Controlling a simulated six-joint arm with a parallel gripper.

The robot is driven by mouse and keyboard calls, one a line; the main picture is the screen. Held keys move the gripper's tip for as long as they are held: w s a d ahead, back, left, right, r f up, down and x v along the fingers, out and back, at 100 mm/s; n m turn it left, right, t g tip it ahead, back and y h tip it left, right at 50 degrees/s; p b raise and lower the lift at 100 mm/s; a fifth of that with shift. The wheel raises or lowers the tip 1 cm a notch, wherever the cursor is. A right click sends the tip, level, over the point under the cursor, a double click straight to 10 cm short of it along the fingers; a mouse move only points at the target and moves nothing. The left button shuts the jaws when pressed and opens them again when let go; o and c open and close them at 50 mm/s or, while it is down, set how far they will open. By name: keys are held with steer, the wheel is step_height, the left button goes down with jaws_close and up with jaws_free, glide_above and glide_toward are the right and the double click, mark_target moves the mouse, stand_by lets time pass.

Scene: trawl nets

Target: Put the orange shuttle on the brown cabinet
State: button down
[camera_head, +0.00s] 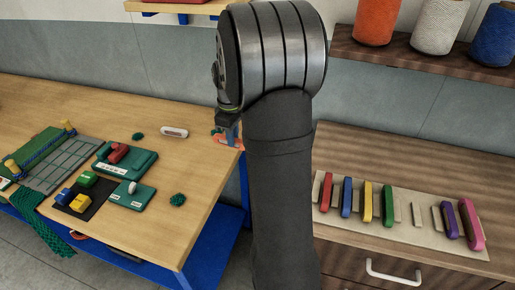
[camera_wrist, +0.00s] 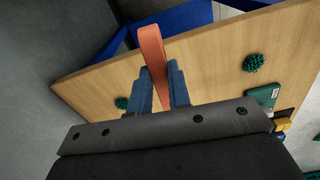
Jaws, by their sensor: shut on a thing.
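The orange shuttle (camera_wrist: 152,45) is a long flat bar held between the blue fingers of my gripper (camera_wrist: 162,82) in the wrist view. One end stands out past the fingertips. In the head view only a small part of the shuttle (camera_head: 223,142) shows beside my dark arm, at the right edge of the wooden table; my arm hides the rest. Whether it touches the table is unclear. The brown cabinet (camera_head: 420,160) stands to the right of my arm, with a beige board (camera_head: 333,217) on top.
Red, blue, yellow, green, purple and pink shuttles stand on the board, with a gap in the middle. The table (camera_head: 190,105) holds green boxes (camera_head: 127,158), green net tufts (camera_head: 177,199) and a white labelled item (camera_head: 174,132). Yarn spools (camera_head: 440,25) sit on a shelf above the cabinet.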

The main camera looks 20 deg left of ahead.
steer(key=w+d+r+m, duration=0.15)
steer(key=d+m, duration=0.25)
steer(key=d, duration=1.3)
steer(key=w+d+r+m, duration=0.15)
steer(key=d+m, duration=0.25)
steer(key=d, duration=1.3)
steer(key=s+d+r+m, duration=0.1)
steer(key=s+d+m, duration=0.4)
steer(key=s+d, duration=0.6)
steer(key=s+d+r+m, duration=0.1)
steer(key=s+d+m, duration=0.3)
steer(key=s+d, duration=0.75)
glide_above(406, 216)
step_height(406, 216, down, 7)
steer(key=shift+r, duration=0.1)
steer(key=shift+f, duration=2)
steer(key=shift+f, duration=0.1)
steer(key=c, duration=1.3)
jaws_free()
steer(key=shift+c, duration=0.2)
